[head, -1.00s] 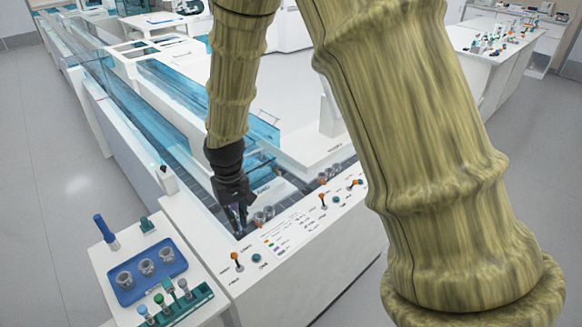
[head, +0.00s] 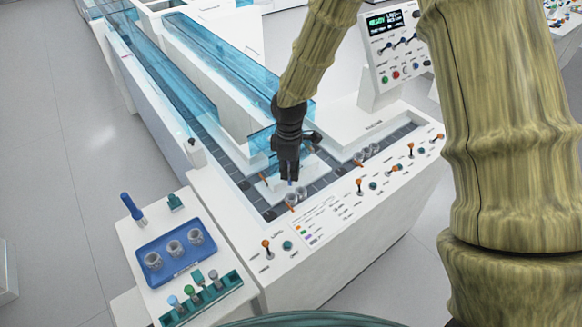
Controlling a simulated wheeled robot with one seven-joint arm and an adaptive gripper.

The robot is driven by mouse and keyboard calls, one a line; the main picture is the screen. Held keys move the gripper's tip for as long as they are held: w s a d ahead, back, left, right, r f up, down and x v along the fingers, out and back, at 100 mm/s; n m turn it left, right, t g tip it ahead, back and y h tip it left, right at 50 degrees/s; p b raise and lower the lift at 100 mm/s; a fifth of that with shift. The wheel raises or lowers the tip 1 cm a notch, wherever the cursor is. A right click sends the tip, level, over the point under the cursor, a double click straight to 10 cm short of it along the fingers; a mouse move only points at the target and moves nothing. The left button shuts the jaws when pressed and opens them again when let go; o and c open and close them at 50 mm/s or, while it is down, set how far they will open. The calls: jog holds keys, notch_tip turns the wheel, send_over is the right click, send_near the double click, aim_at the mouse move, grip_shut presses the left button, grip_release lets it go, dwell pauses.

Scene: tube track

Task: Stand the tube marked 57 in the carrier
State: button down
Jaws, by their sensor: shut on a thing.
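My gripper (head: 289,179) points down over the dark track, shut on a slim tube (head: 291,184) that shows only as a small blue-purple bit at the fingertips. Its number is not readable. Two grey cup-shaped carriers, one in front (head: 291,199) and one beside it (head: 303,193), stand on the track close to the fingertips. I cannot tell whether the tube's lower end is above, behind or inside a carrier. More carriers (head: 359,158) stand farther right along the track.
A blue tray (head: 140,255) with three grey carriers lies on the left side table. A teal rack (head: 236,281) holds several capped tubes in front of it. A control panel (head: 395,45) stands behind the track; levers line its front edge. Clear blue covers (head: 235,60) rise behind the gripper.

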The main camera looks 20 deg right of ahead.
aim_at(291, 183)
notch_tip(291, 183, down, 6)
jog(key=w+n+b, duration=0.1)
jog(key=n+b, duration=0.2)
jog(key=n, duration=0.3)
jog(key=shift+d+f, duration=0.25)
jog(key=shift+d, duration=0.15)
jog(key=shift+w+f+p, duration=0.1)
jog(key=shift+f+p, duration=0.15)
jog(key=shift+p, duration=0.35)
dwell(1.3)
jog(key=shift+f, duration=1.15)
dwell(0.7)
jog(key=c, duration=1.5)
grip_release()
jog(key=shift+o, duration=0.2)
jog(key=shift+r, duration=0.1)
notch_tip(291, 183, up, 12)
